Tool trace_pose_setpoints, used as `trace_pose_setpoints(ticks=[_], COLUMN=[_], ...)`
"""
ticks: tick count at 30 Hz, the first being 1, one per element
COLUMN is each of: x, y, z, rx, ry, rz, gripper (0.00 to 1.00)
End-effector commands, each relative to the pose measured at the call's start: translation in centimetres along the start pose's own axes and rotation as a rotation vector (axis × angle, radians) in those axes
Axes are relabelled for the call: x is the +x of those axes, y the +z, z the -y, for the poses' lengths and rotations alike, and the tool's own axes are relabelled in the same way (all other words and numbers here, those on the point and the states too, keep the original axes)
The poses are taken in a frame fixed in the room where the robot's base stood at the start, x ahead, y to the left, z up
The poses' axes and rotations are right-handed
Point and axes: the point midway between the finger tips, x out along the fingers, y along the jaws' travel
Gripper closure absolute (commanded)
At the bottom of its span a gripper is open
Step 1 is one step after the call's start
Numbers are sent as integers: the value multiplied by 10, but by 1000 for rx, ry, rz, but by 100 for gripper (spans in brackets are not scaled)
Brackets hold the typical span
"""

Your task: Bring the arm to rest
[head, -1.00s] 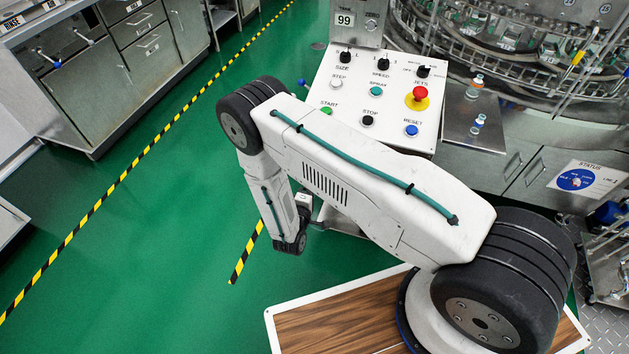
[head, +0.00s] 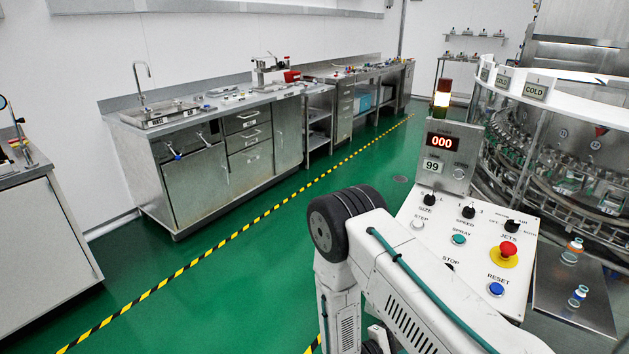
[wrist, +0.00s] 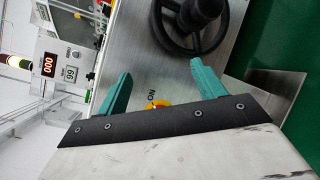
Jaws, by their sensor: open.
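My arm is folded in the lower right of the head view, with its elbow up beside the control panel (head: 470,245) and its forearm hanging down. The gripper is outside or hidden in the head view. In the wrist view my gripper (wrist: 160,85) has its two teal fingers spread wide apart with nothing between them. Beyond the fingers are a metal face with a black handwheel (wrist: 172,45) and a red-and-yellow knob (wrist: 158,104) marked ON, partly hidden by the gripper's dark edge. I cannot tell the exact gap to them.
The washer (head: 560,150) stands at the right, with two small vials (head: 572,250) on a metal shelf beside the panel. The display (head: 441,142) reads 000. Benches (head: 215,150) line the back wall. Open green floor (head: 200,250) with a striped line lies at the left.

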Motion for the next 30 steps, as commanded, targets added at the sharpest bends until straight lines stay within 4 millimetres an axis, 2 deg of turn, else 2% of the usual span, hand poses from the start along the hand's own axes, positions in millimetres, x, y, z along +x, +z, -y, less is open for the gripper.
trace_pose_setpoints(ticks=[1, 7, 15, 21, 30], x=[2, 4, -11, -31, -68], y=[14, 78, 172, 232, 308], z=[-13, -58, -112, -141, -174], rx=[-18, -97, -104, -39, 148], ry=[-41, -264, -655, -932, -1282], rz=[46, 217, 339, 331, 208], gripper=[31, 31, 31, 31, 31])
